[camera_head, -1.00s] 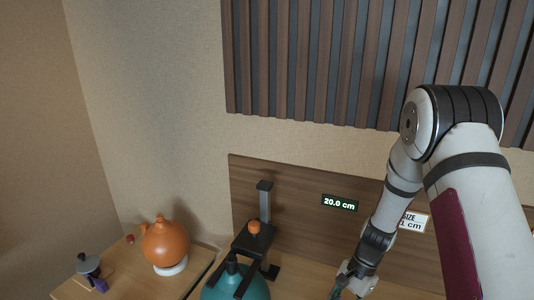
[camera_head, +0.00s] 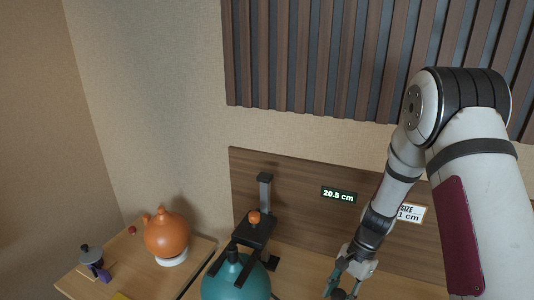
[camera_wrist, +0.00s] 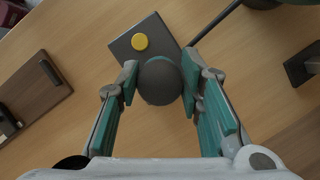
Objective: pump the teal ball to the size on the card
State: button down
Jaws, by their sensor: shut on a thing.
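The teal ball (camera_head: 222,287) sits under a black stand (camera_head: 256,234) at the bottom of the head view, its lower part cut off. The readout (camera_head: 339,196) shows 20.5 cm. The size card (camera_head: 412,214) is partly hidden by my arm; only "SIZE" and "1 cm" show. My gripper (camera_wrist: 160,82) is shut on a round dark grey knob (camera_wrist: 160,80) in the wrist view. Beyond the knob is a grey plate (camera_wrist: 170,40) with a yellow button (camera_wrist: 140,42). A dark hose (camera_wrist: 215,22) runs from near it to the upper right.
An orange pot-shaped object (camera_head: 167,238) on a white ring stands on a side table (camera_head: 130,274) at the left, with a grey-and-purple item (camera_head: 92,260) and a small red ball (camera_head: 132,230). A brown board with a dark handle (camera_wrist: 38,92) lies at the left in the wrist view.

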jog(key=shift+f, duration=0.15)
jog(key=shift+f+b, duration=0.7)
jog(key=shift+f, duration=1.25)
